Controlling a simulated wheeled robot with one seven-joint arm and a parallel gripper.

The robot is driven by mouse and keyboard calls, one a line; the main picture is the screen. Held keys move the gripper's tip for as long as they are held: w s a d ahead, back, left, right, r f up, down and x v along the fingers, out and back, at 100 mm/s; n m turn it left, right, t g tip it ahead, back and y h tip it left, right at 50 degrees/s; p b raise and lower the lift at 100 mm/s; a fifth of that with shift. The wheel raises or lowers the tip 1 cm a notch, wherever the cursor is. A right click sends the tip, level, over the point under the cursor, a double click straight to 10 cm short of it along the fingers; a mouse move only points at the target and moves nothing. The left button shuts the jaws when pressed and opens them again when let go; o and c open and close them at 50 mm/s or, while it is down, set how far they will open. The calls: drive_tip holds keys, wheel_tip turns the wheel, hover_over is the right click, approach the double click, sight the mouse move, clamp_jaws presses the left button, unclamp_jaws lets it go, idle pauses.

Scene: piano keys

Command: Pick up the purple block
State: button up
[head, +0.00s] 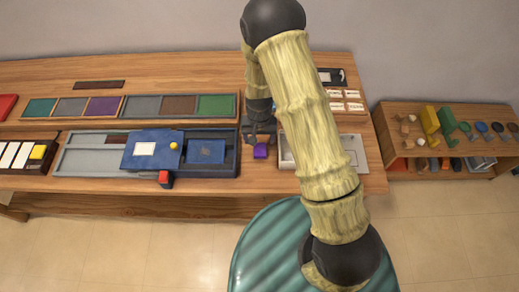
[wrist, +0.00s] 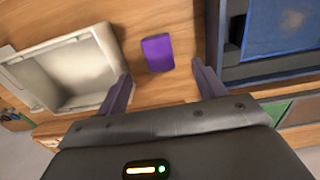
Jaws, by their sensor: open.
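The purple block (head: 260,151) lies on the wooden table (head: 215,202), between a blue panel unit and a pale tray. In the wrist view the purple block (wrist: 158,53) lies flat on the wood, ahead of the fingertips and roughly midway between them. My gripper (head: 259,137) is just above and behind the block in the head view. In the wrist view my gripper (wrist: 160,77) is open, with one dark purple finger on each side and nothing held. The fingers do not appear to touch the block.
A pale tray (wrist: 65,72) stands close left of the block in the wrist view, and the blue sliding-panel unit (wrist: 284,27) close right. A row of coloured panels (head: 160,105) lies further back. A low shelf (head: 385,149) with several small objects stands at right.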

sight(260, 150)
drive_tip(key=shift+d+f, duration=0.1)
drive_tip(key=shift+f, duration=1.05)
drive_tip(key=shift+f+p, duration=0.9)
wheel_tip(260, 150, down, 2)
drive_tip(key=shift+d+p, duration=0.1)
drive_tip(key=shift+p, duration=0.35)
drive_tip(key=shift+f, duration=0.7)
drive_tip(key=c, duration=1.1)
